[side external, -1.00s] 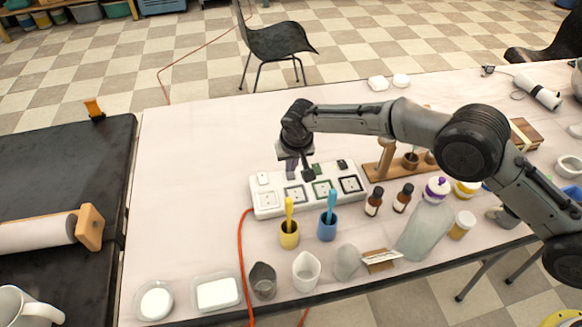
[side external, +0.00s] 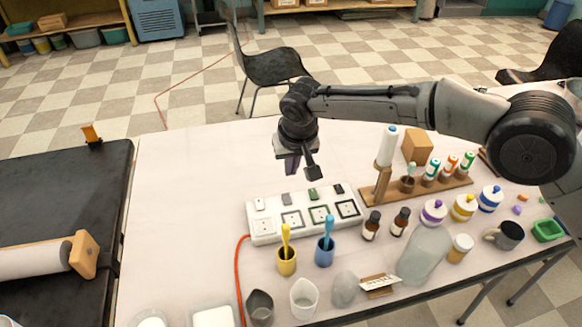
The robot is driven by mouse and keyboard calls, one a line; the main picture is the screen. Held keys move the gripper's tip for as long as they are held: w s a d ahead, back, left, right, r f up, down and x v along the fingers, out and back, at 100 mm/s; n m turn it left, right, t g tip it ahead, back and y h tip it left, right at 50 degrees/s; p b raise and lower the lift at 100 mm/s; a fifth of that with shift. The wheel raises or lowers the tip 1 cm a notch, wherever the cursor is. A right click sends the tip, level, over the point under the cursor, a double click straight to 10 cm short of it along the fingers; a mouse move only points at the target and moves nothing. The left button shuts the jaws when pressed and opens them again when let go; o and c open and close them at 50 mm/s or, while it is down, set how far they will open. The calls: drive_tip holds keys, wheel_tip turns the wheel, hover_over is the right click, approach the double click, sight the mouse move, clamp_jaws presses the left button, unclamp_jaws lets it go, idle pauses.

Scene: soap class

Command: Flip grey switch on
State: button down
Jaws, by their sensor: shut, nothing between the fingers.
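A white power strip (side external: 255,229) lies on the table with several sockets and a row of small switches along its far side. The grey switch (side external: 286,198) is second from the left, between a white one (side external: 258,203) and a green one (side external: 313,195). The black switch (side external: 338,188) is at the right end. The grey switch is too small to tell which way it is tipped. My gripper (side external: 294,169) is shut and empty. It points down, above and apart from the strip, near the grey and green switches in the picture.
A yellow cup (side external: 287,262) and a blue cup (side external: 325,252), each with a brush, stand before the strip. Brown bottles (side external: 371,226) and a wooden rack (side external: 430,191) are to the right. An orange cord (side external: 240,275) runs from the strip. The table to its left is clear.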

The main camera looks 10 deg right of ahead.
sight(286, 194)
drive_tip(key=shift+w+r, duration=0.2)
drive_tip(key=shift+w, duration=0.6)
drive_tip(key=shift+f, duration=0.1)
drive_tip(key=x, duration=1.3)
drive_tip(key=shift+s+f, duration=0.2)
drive_tip(key=shift+f, duration=0.25)
drive_tip(key=shift+w+d+f, duration=0.1)
drive_tip(key=shift+f, duration=0.2)
